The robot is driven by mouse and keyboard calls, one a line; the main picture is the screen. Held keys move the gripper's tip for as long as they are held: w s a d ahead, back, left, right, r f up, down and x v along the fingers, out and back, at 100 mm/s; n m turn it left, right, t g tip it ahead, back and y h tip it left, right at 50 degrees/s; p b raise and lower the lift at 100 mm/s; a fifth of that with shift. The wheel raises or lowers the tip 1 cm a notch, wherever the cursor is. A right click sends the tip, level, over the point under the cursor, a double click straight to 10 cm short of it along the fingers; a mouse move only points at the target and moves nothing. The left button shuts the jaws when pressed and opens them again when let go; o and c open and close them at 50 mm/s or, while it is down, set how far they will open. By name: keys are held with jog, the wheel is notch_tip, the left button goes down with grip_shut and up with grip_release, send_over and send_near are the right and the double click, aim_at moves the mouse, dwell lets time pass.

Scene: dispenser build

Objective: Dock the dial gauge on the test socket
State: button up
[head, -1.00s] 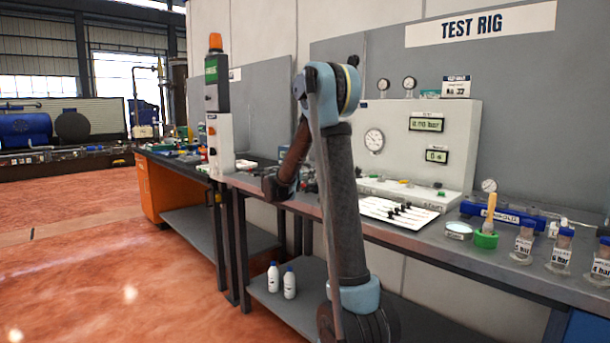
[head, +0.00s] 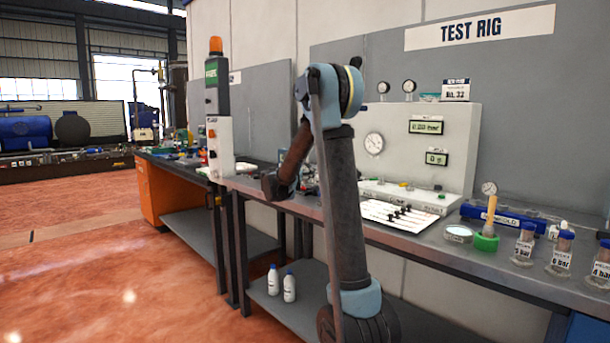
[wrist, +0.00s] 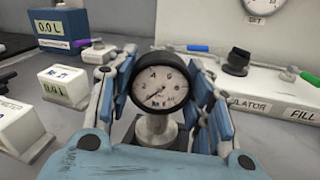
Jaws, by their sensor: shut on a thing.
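The dial gauge (wrist: 160,84), with a round white face and dark rim, is upright in the middle of the wrist view. My gripper (wrist: 163,76) is shut on it, with blue-padded fingers on both sides. A pale stem and wider base (wrist: 153,128) show below the dial. I cannot tell whether that base belongs to the gauge or to the test socket, or whether the gauge is seated. In the head view my arm hides the gauge and most of my gripper.
The fill and regulator strip (wrist: 270,105) is close on the right. White display boxes (wrist: 65,83) stand on the left. A blue manifold (head: 475,212), a green-based yellow tool (head: 486,242) and labelled jars (head: 524,245) occupy the right bench.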

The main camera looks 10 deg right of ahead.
jog(key=shift+f, duration=0.8)
dwell(0.6)
jog(key=o, duration=0.9)
jog(key=shift+v, duration=5.5)
jog(key=shift+s, duration=0.1)
